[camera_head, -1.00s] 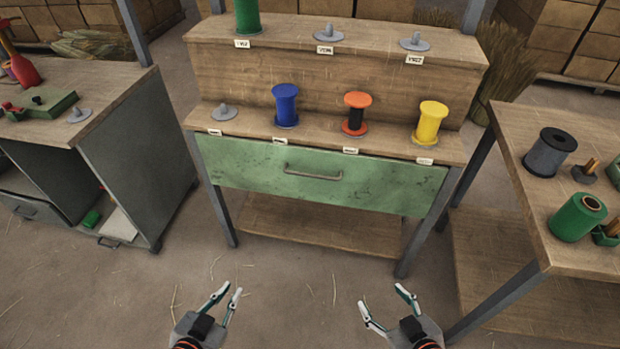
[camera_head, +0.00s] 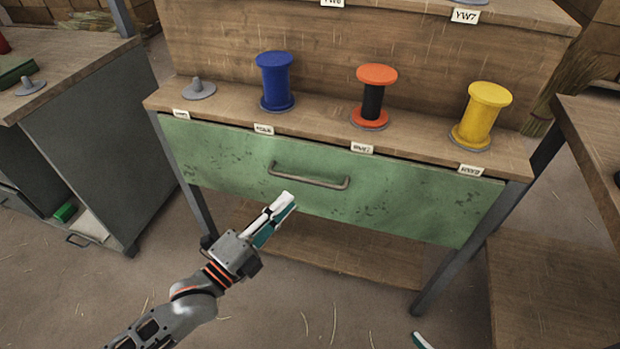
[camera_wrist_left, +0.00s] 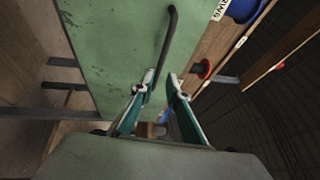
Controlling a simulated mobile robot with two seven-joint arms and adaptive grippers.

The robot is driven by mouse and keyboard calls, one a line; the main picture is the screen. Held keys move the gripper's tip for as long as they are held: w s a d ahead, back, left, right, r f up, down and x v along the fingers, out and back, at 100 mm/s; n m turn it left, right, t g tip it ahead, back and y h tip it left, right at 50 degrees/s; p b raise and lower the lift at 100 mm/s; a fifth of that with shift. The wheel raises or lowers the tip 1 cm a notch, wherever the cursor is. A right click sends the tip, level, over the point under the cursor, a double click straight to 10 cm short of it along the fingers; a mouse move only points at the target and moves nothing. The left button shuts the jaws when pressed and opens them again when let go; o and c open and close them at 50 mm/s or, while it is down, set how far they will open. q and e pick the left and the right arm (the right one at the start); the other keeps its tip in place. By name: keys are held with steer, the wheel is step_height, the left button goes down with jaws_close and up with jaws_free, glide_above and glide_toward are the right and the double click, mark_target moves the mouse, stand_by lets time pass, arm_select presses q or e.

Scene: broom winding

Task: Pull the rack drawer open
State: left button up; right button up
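The rack drawer (camera_head: 330,190) has a worn green front and looks shut, sitting under the rack's lower shelf. Its grey bar handle (camera_head: 310,178) is at the middle of the front. In the left wrist view the handle (camera_wrist_left: 170,40) runs upward from near the fingertips. My left gripper (camera_head: 283,203) is just below the handle in the head view. In the left wrist view its fingers (camera_wrist_left: 161,82) are a little apart with nothing gripped between them; I cannot tell whether they touch the handle. Only a fingertip of my right gripper (camera_head: 422,341) shows at the bottom edge.
A blue spool (camera_head: 276,82), an orange and black spool (camera_head: 373,98) and a yellow spool (camera_head: 482,115) stand on the shelf above the drawer. A grey cabinet (camera_head: 95,140) is at left and a wooden table (camera_head: 585,150) at right. The floor in front is open.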

mark_target(305, 179)
arm_select(q)
steer(key=shift+m, duration=0.3)
steer(key=b+x, duration=0.1)
steer(key=x, duration=0.7)
steer(key=shift+w, duration=0.15)
steer(key=shift+d, duration=0.1)
jaws_close()
